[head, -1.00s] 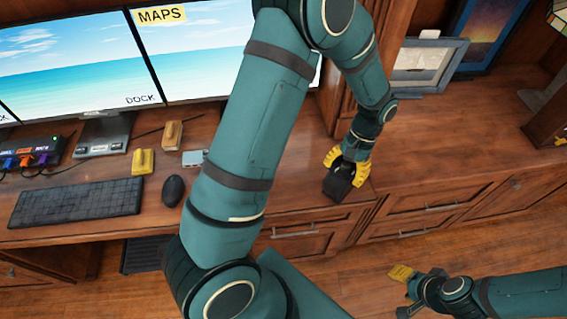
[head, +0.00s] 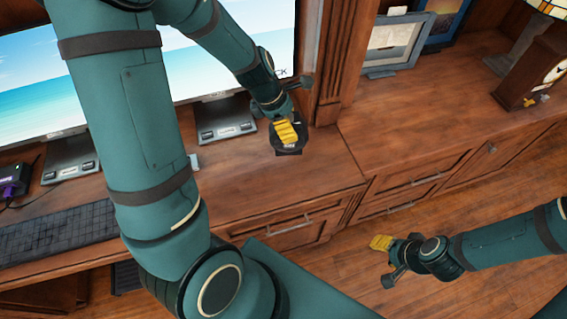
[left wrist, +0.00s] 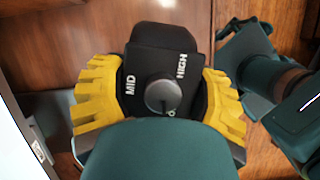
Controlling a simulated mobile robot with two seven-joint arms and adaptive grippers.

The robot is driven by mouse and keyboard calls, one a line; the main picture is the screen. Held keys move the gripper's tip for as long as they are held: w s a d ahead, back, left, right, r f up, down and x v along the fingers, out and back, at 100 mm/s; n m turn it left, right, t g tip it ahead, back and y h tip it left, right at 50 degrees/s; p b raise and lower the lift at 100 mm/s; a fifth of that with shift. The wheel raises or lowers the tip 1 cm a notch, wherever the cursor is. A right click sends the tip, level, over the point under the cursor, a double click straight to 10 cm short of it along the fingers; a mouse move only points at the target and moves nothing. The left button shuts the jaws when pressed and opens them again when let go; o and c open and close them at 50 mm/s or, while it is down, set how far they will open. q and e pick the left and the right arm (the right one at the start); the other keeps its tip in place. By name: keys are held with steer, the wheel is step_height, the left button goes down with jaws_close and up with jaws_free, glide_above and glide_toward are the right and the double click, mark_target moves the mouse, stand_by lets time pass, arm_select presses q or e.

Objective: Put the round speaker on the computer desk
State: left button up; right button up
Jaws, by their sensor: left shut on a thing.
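The round speaker shows in the left wrist view as a black device (left wrist: 165,65) with a grey knob and the words MID and HIGH. My left gripper (left wrist: 160,105) is shut on it, with a yellow finger pad on each side. In the head view the left gripper (head: 286,131) and the dark speaker (head: 289,151) are over the right part of the computer desk (head: 235,180), left of the wood pillar. I cannot tell whether the speaker touches the desk top. My right gripper (head: 384,262) is low at the right, over the floor, away from the speaker.
Monitors on grey stands (head: 224,122) stand behind the gripper. A black keyboard (head: 58,232) lies at the left, partly behind my left arm. A framed picture (head: 398,45) and a wooden clock (head: 530,77) stand on the right cabinet. Its front top is clear.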

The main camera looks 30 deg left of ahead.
mark_target(283, 145)
arm_select(q)
steer(key=shift+a+r+n+t+y, duration=0.15)
steer(key=shift+a+n, duration=0.1)
steer(key=shift+n, duration=0.3)
steer(key=shift+a+r+n+t+y, duration=0.15)
steer(key=shift+a+n, duration=0.1)
steer(key=shift+n, duration=0.3)
steer(key=shift+a+f, duration=0.15)
steer(key=shift+n, duration=0.3)
step_height(283, 145, down, 6)
steer(key=b, duration=0.3)
steer(key=shift+r+b, duration=0.25)
steer(key=shift+b, duration=0.05)
steer(key=shift+f+b, duration=1.3)
steer(key=shift+f, duration=1)
steer(key=shift+r, duration=0.15)
steer(key=o, duration=1.4)
